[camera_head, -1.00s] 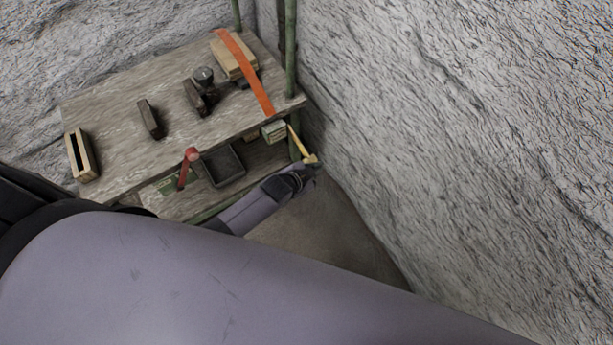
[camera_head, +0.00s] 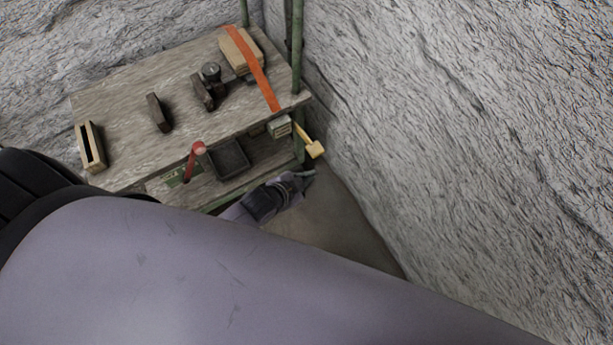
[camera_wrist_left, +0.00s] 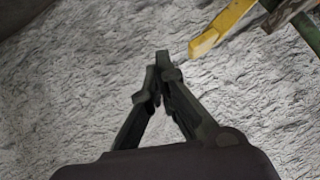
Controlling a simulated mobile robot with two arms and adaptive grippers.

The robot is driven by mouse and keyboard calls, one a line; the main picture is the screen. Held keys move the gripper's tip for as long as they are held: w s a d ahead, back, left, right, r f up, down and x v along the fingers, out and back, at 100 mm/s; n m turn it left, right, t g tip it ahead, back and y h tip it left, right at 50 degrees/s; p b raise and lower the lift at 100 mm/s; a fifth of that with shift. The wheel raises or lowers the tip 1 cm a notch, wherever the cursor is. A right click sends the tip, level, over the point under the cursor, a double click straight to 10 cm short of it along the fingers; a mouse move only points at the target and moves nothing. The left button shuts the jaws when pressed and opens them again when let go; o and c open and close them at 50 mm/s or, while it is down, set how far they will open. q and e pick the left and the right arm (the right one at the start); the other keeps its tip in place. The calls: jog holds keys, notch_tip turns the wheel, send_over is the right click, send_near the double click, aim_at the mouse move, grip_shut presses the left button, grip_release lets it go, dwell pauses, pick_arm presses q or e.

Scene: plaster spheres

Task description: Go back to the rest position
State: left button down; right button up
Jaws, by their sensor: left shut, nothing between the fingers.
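My left gripper (camera_head: 305,176) is beside the front right corner of the shelf, below and apart from a yellow-handled tool (camera_head: 313,147). In the left wrist view its dark fingers (camera_wrist_left: 158,72) are closed together at the tips with nothing between them. The yellow end of the tool (camera_wrist_left: 220,28) shows there at the upper right, clear of the fingers. My left forearm partly hides the lower shelf in the head view. My right gripper is not in view.
A wooden shelf (camera_head: 130,117) stands against the rough wall. It holds a slotted wooden block (camera_head: 91,147), dark blocks, an orange strip (camera_head: 257,75), a red-headed tool (camera_head: 195,158) and a dark tray (camera_head: 228,160). A green post (camera_head: 297,45) and a rough white wall (camera_head: 450,130) bound the right side.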

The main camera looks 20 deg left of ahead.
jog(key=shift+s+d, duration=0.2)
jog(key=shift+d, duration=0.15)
pick_arm(q)
jog(key=s+a+f+n+g+y, duration=0.1)
jog(key=s+a+f+n+g, duration=0.15)
jog(key=s+f, duration=0.65)
jog(key=s+a+f+n+g+y, duration=0.15)
jog(key=s+a+f, duration=0.35)
jog(key=f, duration=0.5)
jog(key=s+f+n+g, duration=0.1)
jog(key=s+f, duration=0.3)
jog(key=s, duration=0.6)
jog(key=s+a+f+n+g, duration=0.1)
jog(key=s+f+n+g, duration=0.1)
jog(key=s, duration=0.8)
notch_tip(320, 180, down, 2)
jog(key=shift+g, duration=0.8)
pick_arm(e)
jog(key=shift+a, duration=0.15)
pick_arm(q)
jog(key=shift+y, duration=0.25)
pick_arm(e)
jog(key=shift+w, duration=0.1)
